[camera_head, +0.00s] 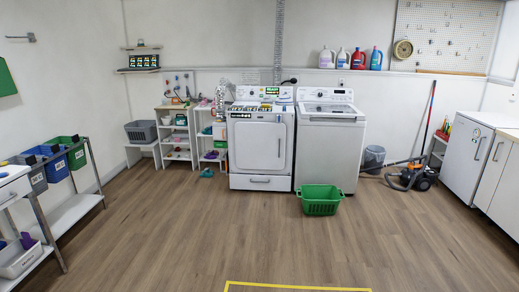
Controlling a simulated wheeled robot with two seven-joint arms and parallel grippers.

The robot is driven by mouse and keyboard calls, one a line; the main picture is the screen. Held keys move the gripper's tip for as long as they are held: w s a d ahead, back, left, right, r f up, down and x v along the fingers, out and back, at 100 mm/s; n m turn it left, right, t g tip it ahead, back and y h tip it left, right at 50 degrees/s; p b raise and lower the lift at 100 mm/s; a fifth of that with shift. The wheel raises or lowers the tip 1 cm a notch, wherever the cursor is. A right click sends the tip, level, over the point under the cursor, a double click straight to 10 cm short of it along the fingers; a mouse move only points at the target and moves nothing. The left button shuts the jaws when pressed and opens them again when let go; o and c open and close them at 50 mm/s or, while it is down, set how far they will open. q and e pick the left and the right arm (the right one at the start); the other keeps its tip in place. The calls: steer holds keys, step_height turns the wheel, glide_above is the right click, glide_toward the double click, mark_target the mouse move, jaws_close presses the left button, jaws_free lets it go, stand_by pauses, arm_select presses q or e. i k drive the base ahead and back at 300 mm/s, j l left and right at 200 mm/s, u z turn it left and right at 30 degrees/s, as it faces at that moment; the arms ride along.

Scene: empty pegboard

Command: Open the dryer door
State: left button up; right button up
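The dryer (243,146) is the white front-loading machine against the back wall, left of the top-loading washer. Its door (257,147) is on the front and looks closed. A vertical handle (279,147) sits on the door's right side. A lower drawer panel with a horizontal handle (260,180) is under the door. Neither of my grippers is in view.
The washer (329,155) stands right of the dryer, with a green basket (321,200) on the floor before it. A vacuum cleaner (412,177) lies at the right. A shelf rack (75,209) stands at the left. The wooden floor (220,238) ahead is clear, with yellow tape (297,287) nearest.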

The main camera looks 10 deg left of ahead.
mark_target(258, 145)
steer(key=i, duration=5.8)
steer(key=j+u, duration=0.05)
steer(key=j, duration=0.05)
